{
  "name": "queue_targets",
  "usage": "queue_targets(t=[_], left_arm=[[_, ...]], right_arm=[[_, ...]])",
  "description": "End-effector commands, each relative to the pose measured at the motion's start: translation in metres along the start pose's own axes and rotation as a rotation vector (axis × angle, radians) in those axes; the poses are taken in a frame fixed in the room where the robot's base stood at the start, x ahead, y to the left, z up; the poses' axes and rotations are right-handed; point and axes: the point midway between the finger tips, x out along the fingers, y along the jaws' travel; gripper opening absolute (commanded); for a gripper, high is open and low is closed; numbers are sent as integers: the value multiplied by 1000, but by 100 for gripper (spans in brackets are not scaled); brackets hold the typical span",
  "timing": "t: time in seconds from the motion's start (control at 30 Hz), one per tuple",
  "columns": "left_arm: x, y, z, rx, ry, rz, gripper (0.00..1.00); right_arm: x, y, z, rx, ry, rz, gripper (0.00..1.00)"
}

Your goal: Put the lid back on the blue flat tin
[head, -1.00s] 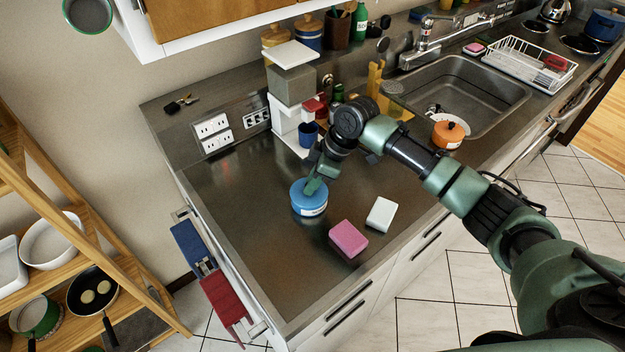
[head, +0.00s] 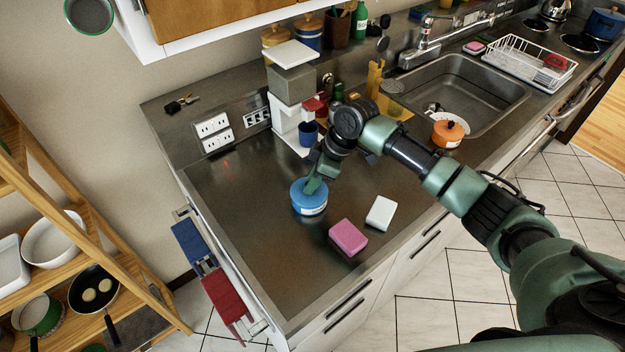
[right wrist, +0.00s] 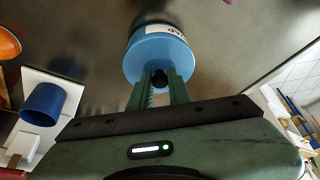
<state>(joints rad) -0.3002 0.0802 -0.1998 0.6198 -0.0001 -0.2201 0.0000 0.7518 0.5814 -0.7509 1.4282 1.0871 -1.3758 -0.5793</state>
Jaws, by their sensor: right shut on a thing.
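The blue flat tin (head: 310,208) with a white label stands on the steel counter, left of the pink sponge. Its blue lid (head: 299,188) is at the top of the tin; it also shows in the right wrist view (right wrist: 148,64). My right gripper (head: 313,187) comes down over it from above. In the right wrist view, the fingers of that gripper (right wrist: 161,82) are shut on the lid's dark knob (right wrist: 160,75). I see no clear gap between lid and tin, but cannot tell whether it is fully seated. My left gripper is not in view.
A pink sponge (head: 348,237) and a white block (head: 381,213) lie to the right. A white machine with a blue cup (head: 308,133) stands behind. An orange pot (head: 448,134) is near the sink (head: 470,95). The counter left of the tin is clear.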

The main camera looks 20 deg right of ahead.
Motion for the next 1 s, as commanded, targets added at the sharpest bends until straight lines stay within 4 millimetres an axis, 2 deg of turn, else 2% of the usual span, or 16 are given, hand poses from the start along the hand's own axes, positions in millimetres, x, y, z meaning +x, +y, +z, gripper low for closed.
queue_targets(t=[0.23,0.27,0.3,0.33,0.57,0.63,0.67,1.0], left_arm=[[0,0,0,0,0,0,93],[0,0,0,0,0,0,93],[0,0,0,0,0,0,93],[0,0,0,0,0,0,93],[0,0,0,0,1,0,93],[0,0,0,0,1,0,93],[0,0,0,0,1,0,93],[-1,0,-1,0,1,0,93]], right_arm=[[0,0,0,0,0,0,0],[0,0,0,0,0,0,26],[0,0,0,0,0,0,38],[0,0,0,0,0,0,44],[0,0,0,0,0,0,44],[0,0,0,0,-1,0,60],[0,0,0,0,-1,0,65],[-1,0,0,0,0,0,65]])
